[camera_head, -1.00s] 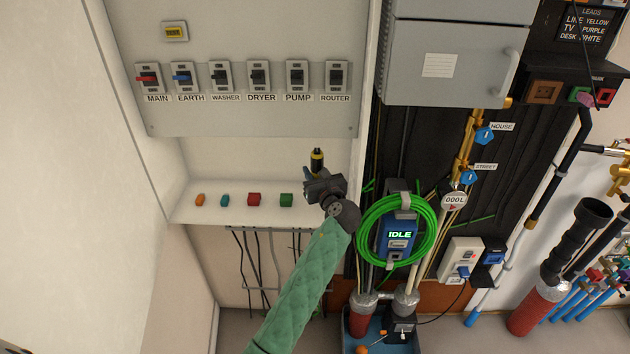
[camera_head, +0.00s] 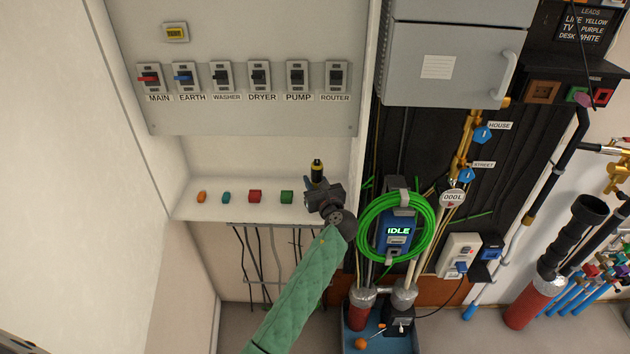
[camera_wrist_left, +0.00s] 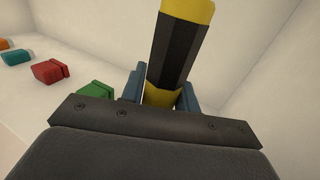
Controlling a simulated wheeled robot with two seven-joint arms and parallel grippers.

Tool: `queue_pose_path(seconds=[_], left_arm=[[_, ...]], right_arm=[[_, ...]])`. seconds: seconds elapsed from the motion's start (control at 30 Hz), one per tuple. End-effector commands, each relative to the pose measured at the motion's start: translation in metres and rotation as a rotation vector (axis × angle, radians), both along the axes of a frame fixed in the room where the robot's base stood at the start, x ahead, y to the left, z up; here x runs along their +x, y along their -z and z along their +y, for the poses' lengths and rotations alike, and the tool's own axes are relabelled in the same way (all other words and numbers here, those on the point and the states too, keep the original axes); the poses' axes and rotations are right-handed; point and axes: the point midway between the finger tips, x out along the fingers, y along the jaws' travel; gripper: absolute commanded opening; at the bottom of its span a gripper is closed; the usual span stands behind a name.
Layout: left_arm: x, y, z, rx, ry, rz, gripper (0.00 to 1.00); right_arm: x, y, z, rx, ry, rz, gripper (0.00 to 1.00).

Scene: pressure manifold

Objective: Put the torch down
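The torch (camera_head: 317,172) is black with yellow bands and stands about upright over the right end of the white shelf (camera_head: 245,213). My left gripper (camera_head: 322,188) is around its lower part. In the left wrist view the torch (camera_wrist_left: 180,50) rises between the two blue fingers (camera_wrist_left: 162,97), which sit against its yellow lower band. The torch's base is hidden behind the gripper, so I cannot tell whether it touches the shelf. My right gripper is not in view.
A green block (camera_head: 287,197), a red block (camera_head: 255,197), a teal piece (camera_head: 226,198) and an orange piece (camera_head: 201,197) lie on the shelf left of the gripper. A switch panel (camera_head: 230,115) is above. A green hose coil (camera_head: 368,235) hangs close on the right.

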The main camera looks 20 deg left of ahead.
Motion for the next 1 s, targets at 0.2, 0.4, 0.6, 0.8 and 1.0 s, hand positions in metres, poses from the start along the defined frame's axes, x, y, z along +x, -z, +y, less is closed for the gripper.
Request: queue_pose_path(seconds=[0.2,0.4,0.6,0.8,1.0], left_arm=[[0.0,0.0,0.0,0.0,0.0,0.0,0.51],[0.0,-0.002,0.0,-0.001,0.0,-0.001,0.51],[-0.015,0.001,-0.012,-0.002,0.001,0.0,0.51],[-0.045,0.002,-0.036,-0.004,0.001,0.0,0.51],[-0.073,0.0,-0.058,-0.003,0.001,-0.001,0.51]], right_arm=[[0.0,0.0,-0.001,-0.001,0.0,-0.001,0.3],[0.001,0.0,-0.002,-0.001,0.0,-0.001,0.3],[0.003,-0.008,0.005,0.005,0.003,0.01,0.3],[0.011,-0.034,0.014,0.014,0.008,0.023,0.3],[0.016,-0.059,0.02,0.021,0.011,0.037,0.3]])
